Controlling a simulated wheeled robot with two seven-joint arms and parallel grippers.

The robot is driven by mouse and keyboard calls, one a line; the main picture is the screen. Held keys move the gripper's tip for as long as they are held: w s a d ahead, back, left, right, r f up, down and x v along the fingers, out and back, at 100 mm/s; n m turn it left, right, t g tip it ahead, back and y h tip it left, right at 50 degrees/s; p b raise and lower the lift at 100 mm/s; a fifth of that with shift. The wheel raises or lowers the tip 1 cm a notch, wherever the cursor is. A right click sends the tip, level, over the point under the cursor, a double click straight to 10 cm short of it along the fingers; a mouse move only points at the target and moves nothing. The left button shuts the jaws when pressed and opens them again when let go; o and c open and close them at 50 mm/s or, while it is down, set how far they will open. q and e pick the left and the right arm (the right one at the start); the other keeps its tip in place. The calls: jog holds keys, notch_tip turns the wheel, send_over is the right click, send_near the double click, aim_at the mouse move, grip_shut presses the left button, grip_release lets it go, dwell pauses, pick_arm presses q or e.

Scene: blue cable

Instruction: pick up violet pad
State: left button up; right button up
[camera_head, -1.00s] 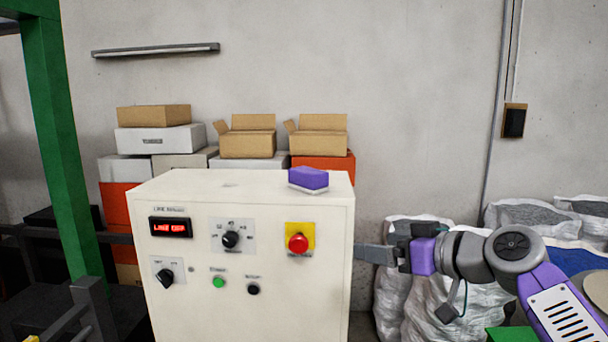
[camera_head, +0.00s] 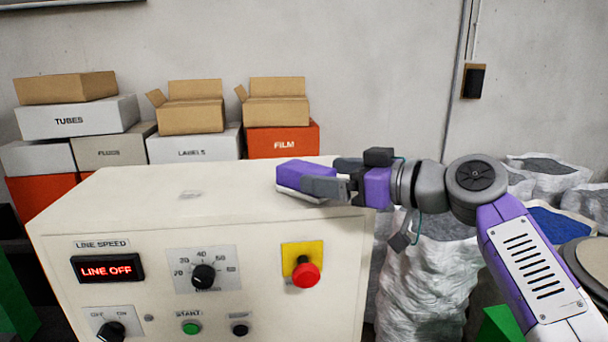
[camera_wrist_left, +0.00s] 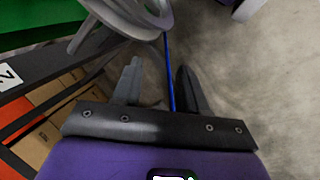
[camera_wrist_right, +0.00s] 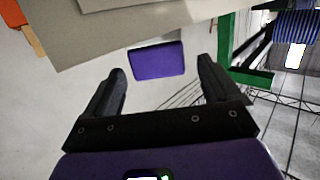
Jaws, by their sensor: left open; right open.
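The violet pad (camera_head: 300,172) lies on top of the cream control cabinet (camera_head: 120,200), near its right end. It has a violet upper part and a pale underside. My right gripper (camera_head: 330,178) reaches in from the right at the pad's height, and its near finger overlaps the pad's right end in the head view. In the right wrist view the pad (camera_wrist_right: 158,60) shows ahead of the open fingers, roughly centred between them. My left gripper (camera_wrist_left: 155,85) is open and shows only in the left wrist view, with a thin blue cable (camera_wrist_left: 169,70) visible between its fingers.
The cabinet front carries a red stop button (camera_head: 306,275), knobs and a lit display (camera_head: 107,268). Cardboard boxes (camera_head: 190,105) are stacked behind it. White sacks (camera_head: 430,275) stand to the right. The cabinet top left of the pad is mostly clear.

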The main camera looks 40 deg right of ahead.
aim_at(306, 167)
jog(key=p+x, duration=0.1)
jog(key=x, duration=0.5)
jog(key=shift+d+f, duration=0.1)
jog(key=shift+f, duration=0.05)
jog(key=shift+s, duration=0.25)
jog(key=shift+w, duration=0.2)
jog(key=c, duration=0.5)
jog(key=shift+s, duration=0.1)
jog(key=c, duration=0.7)
